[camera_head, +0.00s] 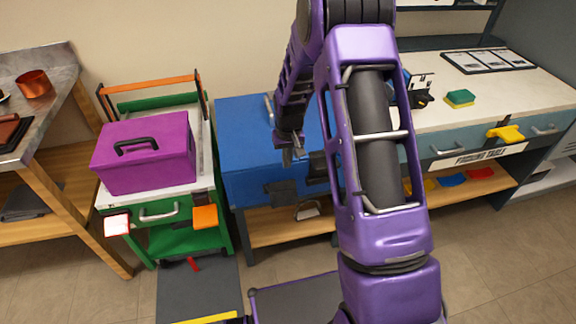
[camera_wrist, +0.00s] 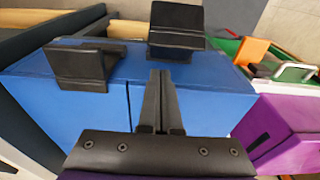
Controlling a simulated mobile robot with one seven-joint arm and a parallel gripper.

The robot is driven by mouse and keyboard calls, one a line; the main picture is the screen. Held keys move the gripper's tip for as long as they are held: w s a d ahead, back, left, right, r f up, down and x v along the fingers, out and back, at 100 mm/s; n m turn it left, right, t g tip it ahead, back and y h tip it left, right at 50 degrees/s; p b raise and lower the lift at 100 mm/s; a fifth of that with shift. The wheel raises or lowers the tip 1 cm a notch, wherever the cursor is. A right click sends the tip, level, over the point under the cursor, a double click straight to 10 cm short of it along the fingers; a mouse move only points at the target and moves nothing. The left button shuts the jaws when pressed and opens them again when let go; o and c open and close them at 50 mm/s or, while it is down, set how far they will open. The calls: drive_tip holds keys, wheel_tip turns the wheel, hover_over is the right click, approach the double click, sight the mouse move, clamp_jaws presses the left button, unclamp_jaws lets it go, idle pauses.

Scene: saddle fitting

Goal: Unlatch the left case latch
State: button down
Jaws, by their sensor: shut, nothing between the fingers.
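The blue case (camera_head: 243,130) sits on a low bench, its near edge facing me. Two black latches show at its front: the left latch (camera_head: 283,192) and the right latch (camera_head: 318,168), partly behind my arm. In the wrist view, which is turned round, the left latch (camera_wrist: 177,28) is the one nearer the purple case, and the right latch (camera_wrist: 82,66) is at the left. I cannot tell whether either is fastened. My gripper (camera_head: 288,158) is shut and empty, pointing down at the case. In the wrist view its fingertips (camera_wrist: 160,74) are together over blue surface, just short of the left latch.
A purple case (camera_head: 150,165) stands on a green cart left of the blue case. A metal-topped wooden table (camera_head: 50,75) is at far left. A workbench (camera_head: 510,97) with a sponge (camera_head: 460,97) is at right.

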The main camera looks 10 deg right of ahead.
drive_tip(key=s+r, duration=0.5)
drive_tip(key=r, duration=0.2)
drive_tip(key=shift+s+r+p, duration=0.35)
drive_tip(key=shift+r+p, duration=0.05)
drive_tip(key=shift+r, duration=0.1)
